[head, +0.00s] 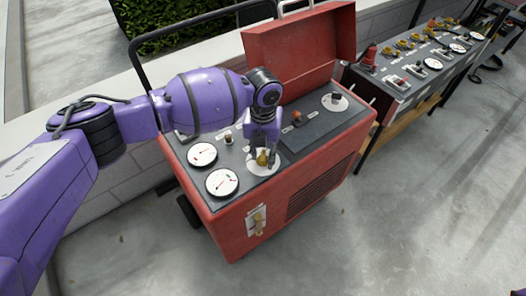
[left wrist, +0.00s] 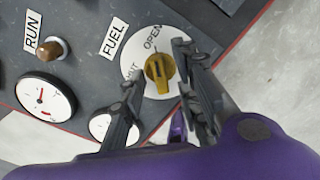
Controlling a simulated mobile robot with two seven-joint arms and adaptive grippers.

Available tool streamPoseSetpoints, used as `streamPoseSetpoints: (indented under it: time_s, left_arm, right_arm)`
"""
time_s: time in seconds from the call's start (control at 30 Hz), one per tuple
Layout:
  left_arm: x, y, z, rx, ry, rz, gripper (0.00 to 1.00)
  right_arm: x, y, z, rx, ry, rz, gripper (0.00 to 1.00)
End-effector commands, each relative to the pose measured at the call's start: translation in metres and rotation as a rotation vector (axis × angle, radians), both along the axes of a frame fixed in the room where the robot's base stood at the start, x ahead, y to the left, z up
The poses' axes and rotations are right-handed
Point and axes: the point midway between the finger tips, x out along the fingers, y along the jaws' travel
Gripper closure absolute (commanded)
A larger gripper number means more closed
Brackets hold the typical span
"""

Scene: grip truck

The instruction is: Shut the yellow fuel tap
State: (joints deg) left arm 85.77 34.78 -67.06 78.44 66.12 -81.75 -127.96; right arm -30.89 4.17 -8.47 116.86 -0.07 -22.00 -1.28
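The yellow fuel tap (head: 262,158) stands on a white disc on the dark top panel of a red machine. In the left wrist view the yellow tap (left wrist: 160,70) has a dark slot on top. The word OPEN is above it, and a partly covered SHUT label is at its left. I cannot tell exactly which mark the tap points at. My left gripper (head: 264,149) is over the disc, pointing down. In the left wrist view its fingers (left wrist: 157,61) are apart, one on each side of the tap; I see no clear contact. My right gripper is not in view.
Two dials (head: 221,182) and a RUN knob (left wrist: 54,48) are near the tap. The red machine's raised lid (head: 300,45) and a black bar handle stand behind. A bench with more controls (head: 420,62) is at the right. The concrete floor in front is clear.

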Motion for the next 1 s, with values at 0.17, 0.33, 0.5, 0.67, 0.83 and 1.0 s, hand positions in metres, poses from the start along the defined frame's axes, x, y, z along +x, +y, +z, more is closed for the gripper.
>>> streamPoseSetpoints:
  time_s: [0.17, 0.33, 0.5, 0.67, 0.83, 1.0]
  left_arm:
    - [0.0, 0.0, 0.0, 0.0, 0.0, 0.0, 0.74]
    - [0.0, 0.0, 0.0, 0.0, 0.0, 0.0, 0.97]
    - [0.0, 0.0, 0.0, 0.0, 0.0, 0.0, 1.0]
    - [0.0, 0.0, 0.001, 0.0, 0.0, 0.011, 1.0]
    - [0.0, 0.0, 0.002, 0.0, -0.001, 0.06, 1.0]
    - [0.0, 0.0, 0.003, -0.001, -0.002, 0.163, 1.0]
  right_arm:
    - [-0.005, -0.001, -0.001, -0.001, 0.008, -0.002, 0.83]
    - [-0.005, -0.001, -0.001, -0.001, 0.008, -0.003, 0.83]
    - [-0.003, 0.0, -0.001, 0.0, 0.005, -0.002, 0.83]
    - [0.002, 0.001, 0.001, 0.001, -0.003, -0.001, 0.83]
    - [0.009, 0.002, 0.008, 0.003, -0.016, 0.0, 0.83]
    - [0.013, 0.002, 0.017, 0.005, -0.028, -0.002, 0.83]
